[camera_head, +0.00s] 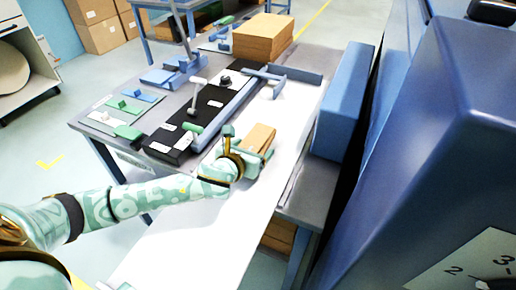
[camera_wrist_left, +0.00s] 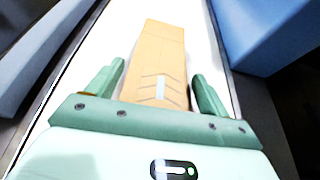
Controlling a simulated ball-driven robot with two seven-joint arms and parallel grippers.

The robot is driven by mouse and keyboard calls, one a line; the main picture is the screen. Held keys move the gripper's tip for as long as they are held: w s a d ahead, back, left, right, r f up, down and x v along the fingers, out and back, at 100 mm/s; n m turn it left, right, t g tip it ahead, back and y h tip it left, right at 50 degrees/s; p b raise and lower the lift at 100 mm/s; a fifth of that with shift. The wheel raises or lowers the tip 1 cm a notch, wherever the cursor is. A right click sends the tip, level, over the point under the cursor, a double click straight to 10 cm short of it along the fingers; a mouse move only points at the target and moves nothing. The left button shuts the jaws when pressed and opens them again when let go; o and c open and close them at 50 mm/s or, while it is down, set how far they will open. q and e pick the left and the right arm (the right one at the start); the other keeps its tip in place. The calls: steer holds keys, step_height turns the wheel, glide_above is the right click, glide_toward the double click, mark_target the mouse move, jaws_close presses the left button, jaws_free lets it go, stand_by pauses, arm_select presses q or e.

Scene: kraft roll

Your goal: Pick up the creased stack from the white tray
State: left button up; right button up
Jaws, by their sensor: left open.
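A brown cardboard-coloured stack (camera_head: 260,137) lies on a long white surface (camera_head: 292,110); I cannot make out a separate tray rim. In the left wrist view the stack (camera_wrist_left: 157,60) is a long tan block with chevron-like marks and a pale strip on its near part. My left gripper (camera_head: 250,148) is at the stack's near end. In the left wrist view its two green fingers (camera_wrist_left: 158,76) are open, one on each side of the stack, with white gaps showing beside it. My right gripper is not in view.
A blue box-like block (camera_head: 343,100) stands along the right edge of the table, beside a large blue machine (camera_head: 450,130). A black board (camera_head: 178,140) with levers and labels lies to the left. A larger brown stack (camera_head: 263,38) sits at the far end.

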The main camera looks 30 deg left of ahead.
arm_select(q)
steer(key=shift+r, duration=0.1)
steer(key=c, duration=1.2)
steer(key=shift+o, duration=0.2)
steer(key=shift+r, duration=0.1)
